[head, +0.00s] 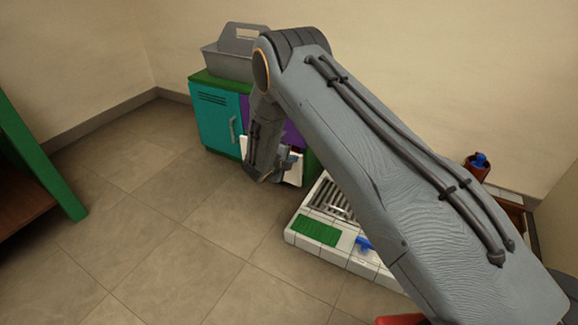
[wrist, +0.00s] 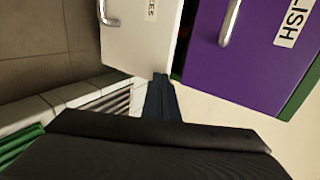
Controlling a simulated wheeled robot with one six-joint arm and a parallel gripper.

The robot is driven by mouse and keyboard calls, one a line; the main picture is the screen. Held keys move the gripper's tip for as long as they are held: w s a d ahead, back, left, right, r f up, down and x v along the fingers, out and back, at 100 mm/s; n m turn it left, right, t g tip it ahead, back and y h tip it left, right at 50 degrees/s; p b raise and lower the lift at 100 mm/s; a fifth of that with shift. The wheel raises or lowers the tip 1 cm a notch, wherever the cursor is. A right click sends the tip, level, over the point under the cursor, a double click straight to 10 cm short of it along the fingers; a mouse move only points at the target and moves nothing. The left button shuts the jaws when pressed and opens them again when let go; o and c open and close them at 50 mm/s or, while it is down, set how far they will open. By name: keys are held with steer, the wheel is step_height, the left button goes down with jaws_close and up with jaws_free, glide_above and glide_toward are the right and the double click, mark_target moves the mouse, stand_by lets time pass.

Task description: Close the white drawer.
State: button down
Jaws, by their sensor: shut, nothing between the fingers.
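The white drawer (wrist: 137,42) shows its front in the wrist view, with a metal handle at the left and a partly cut-off label. It stands out from the cabinet, with a dark gap between it and the purple front (wrist: 255,55). In the head view the white drawer (head: 295,171) is mostly hidden behind my arm. My gripper (wrist: 160,80) is shut and empty, its dark fingertips at the lower edge of the white front in the picture. I cannot tell whether they touch it. The purple front, with its own handle and label, looks shut.
The cabinet has a teal door (head: 213,118) and a grey caddy (head: 230,60) on its green top. A white tiled block (head: 300,239) with a grille and green mat lies close on the right. A green-legged bench (head: 40,165) stands left. Floor left of the cabinet is clear.

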steer(key=shift+w, duration=0.1)
steer(key=w+d, duration=0.1)
steer(key=w+d+b, duration=0.1)
steer(key=w, duration=0.1)
steer(key=shift+w+d, duration=0.1)
steer(key=shift+w, duration=0.2)
steer(key=shift+r, duration=0.15)
steer(key=shift+d, duration=0.1)
